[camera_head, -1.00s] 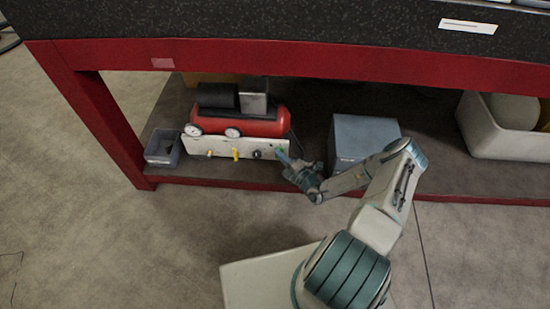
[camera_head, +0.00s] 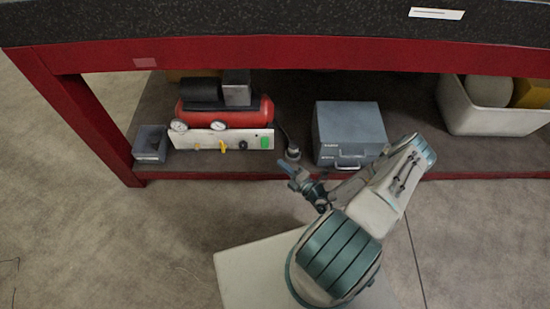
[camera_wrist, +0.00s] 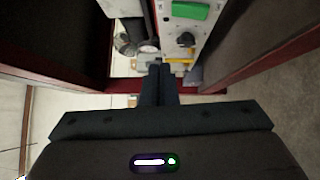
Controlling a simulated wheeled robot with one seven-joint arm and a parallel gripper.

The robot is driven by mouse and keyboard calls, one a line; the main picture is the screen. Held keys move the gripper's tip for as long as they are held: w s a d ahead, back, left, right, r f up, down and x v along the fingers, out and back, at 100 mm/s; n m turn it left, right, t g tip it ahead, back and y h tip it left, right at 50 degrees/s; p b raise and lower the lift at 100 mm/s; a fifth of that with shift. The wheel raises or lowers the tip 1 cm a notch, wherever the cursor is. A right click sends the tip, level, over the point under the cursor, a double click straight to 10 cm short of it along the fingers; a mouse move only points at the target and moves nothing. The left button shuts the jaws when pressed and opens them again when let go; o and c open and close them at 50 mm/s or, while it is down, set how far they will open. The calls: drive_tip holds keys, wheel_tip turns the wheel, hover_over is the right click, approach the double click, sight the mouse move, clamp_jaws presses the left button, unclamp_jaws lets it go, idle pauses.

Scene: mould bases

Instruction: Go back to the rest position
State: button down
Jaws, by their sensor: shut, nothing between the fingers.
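My gripper (camera_head: 285,165) is in front of the bench's lower shelf, short of the compressor and the grey-blue case. In the wrist view its two dark fingers (camera_wrist: 158,82) are together with nothing between them. The red compressor (camera_head: 235,118) stands on the shelf behind a white control panel (camera_head: 183,138) with yellow knobs, a dark knob and a green switch (camera_head: 267,139). The green switch also shows close up at the top of the wrist view (camera_wrist: 190,10). The gripper is apart from the panel.
A red-framed bench (camera_head: 300,50) with a dark speckled top spans the view. The floor (camera_head: 130,240) at front left is clear.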

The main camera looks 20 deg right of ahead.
drive_tip(key=shift+s+d, duration=0.1)
drive_tip(key=shift+s, duration=0.25)
idle(0.3)
drive_tip(key=s+a+r+n+g+y+p, duration=0.15)
drive_tip(key=r+n+g+p, duration=0.35)
drive_tip(key=r+n, duration=0.55)
drive_tip(key=s+a+r+n+g+y+p, duration=0.1)
drive_tip(key=a+r+n+g+p, duration=0.15)
drive_tip(key=r+n+g, duration=0.75)
drive_tip(key=s+a+r+n+g+y+p, duration=0.1)
drive_tip(key=s+a+r+n+g+p, duration=0.2)
drive_tip(key=r+n, duration=0.8)
drive_tip(key=s+r+n+t+h+p, duration=0.1)
drive_tip(key=s+r+n+h+p, duration=0.3)
drive_tip(key=r, duration=0.8)
drive_tip(key=s+r+n+t+h+p, duration=0.2)
drive_tip(key=s+r+n+h+p, duration=0.2)
drive_tip(key=r, duration=0.8)
drive_tip(key=s+d+r+n+t+h+p, duration=0.1)
drive_tip(key=s+r+n+h+p, duration=0.3)
drive_tip(key=r+n, duration=0.4)
drive_tip(key=w+v, duration=0.1)
drive_tip(key=v, duration=0.3)
drive_tip(key=shift+r, duration=0.3)
drive_tip(key=shift+s, duration=0.1)
